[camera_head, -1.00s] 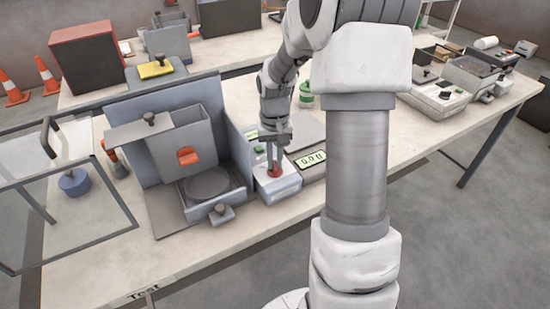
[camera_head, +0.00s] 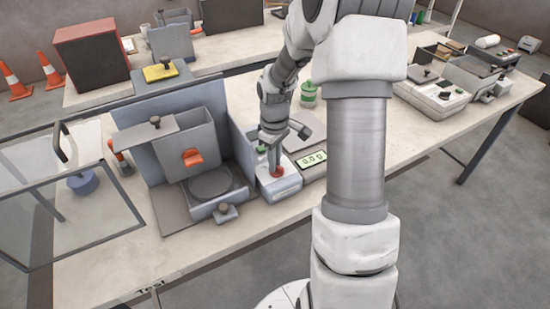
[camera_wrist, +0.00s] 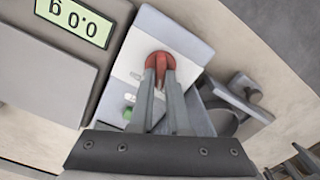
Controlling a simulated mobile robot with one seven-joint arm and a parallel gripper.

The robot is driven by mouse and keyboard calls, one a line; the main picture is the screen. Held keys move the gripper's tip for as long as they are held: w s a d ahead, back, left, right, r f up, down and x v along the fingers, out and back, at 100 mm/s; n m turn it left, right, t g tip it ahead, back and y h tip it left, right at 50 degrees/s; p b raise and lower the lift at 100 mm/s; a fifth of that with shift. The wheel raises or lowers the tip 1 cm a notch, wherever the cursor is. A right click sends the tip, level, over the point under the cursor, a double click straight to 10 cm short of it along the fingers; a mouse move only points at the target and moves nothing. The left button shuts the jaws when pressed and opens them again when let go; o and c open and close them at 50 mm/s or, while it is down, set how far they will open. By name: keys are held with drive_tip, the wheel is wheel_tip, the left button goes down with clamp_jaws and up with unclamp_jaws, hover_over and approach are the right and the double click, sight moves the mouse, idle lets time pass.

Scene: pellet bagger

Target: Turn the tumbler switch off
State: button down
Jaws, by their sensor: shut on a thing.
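The tumbler switch is a red knob (camera_head: 276,172) on a small light-grey control box (camera_head: 285,186), beside the bagger. In the wrist view the red switch (camera_wrist: 160,62) stands at the middle of the box's pale face (camera_wrist: 140,43). My gripper (camera_head: 274,163) reaches down from above. In the wrist view its two fingers (camera_wrist: 160,78) are close together at the switch, with its red part between the tips. The fingertips partly hide the switch, so I cannot tell its exact position.
A green button (camera_wrist: 129,113) sits on the same box. A scale display (camera_head: 314,159) reading 0.0 g stands right of it. The bagger with its orange flap (camera_head: 192,157) is to the left. A clear-panelled frame (camera_head: 70,205) is further left.

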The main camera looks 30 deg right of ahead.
drive_tip(key=shift+n, duration=0.6)
drive_tip(key=c, duration=0.9)
unclamp_jaws()
drive_tip(key=shift+r, duration=0.15)
wheel_tip(320, 180, up, 17)
drive_tip(key=shift+r+p, duration=0.1)
drive_tip(key=shift+p, duration=0.75)
drive_tip(key=shift+r, duration=0.1)
